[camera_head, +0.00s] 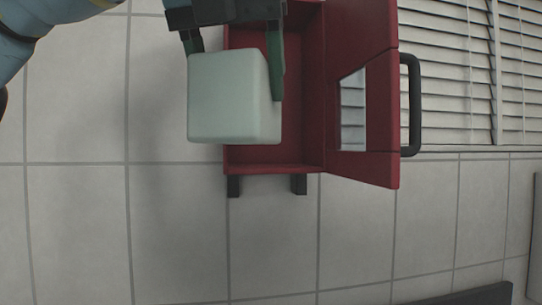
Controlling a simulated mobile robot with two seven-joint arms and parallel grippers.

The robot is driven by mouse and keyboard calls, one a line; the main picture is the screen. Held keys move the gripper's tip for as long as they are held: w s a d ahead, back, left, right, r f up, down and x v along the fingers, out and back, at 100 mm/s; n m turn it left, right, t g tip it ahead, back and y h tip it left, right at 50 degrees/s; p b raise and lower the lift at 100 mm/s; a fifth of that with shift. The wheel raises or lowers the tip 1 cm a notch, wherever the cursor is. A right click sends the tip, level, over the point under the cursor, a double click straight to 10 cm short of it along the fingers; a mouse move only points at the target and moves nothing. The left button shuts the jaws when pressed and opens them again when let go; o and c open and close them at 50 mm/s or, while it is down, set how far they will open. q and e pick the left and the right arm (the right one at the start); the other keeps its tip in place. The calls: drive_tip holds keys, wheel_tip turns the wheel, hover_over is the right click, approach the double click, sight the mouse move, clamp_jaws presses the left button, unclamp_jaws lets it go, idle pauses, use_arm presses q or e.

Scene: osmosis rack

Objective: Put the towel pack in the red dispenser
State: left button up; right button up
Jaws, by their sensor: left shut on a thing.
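The towel pack (229,105) is a pale, whitish-green block with rounded edges, in the upper middle of the head view. My left gripper (235,62) comes in from the top left and is shut on the pack, with a finger on each side. The red dispenser (303,110) is an open box behind and to the right of the pack. Its door (377,105) stands open to the right, with a small window and a dark handle. The pack overlaps the left part of the dispenser's opening in the picture; I cannot tell how deep it is. My right gripper is not in view.
The dispenser is on a grey tiled wall (75,230), with two dark brackets (298,184) at its lower edge. Slatted blinds (460,70) are at the upper right. A dark object (470,297) shows at the bottom right. The area below the dispenser is clear.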

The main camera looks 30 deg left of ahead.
use_arm(q)
drive_tip(key=w+a, duration=0.4)
drive_tip(key=w, duration=1.3)
drive_tip(key=shift+a, duration=0.15)
drive_tip(key=shift+w+a, duration=0.1)
drive_tip(key=shift+w+f+b, duration=0.15)
drive_tip(key=shift+f+b, duration=0.15)
drive_tip(key=shift+f, duration=1.5)
drive_tip(key=o, duration=0.8)
drive_tip(key=shift+f, duration=0.15)
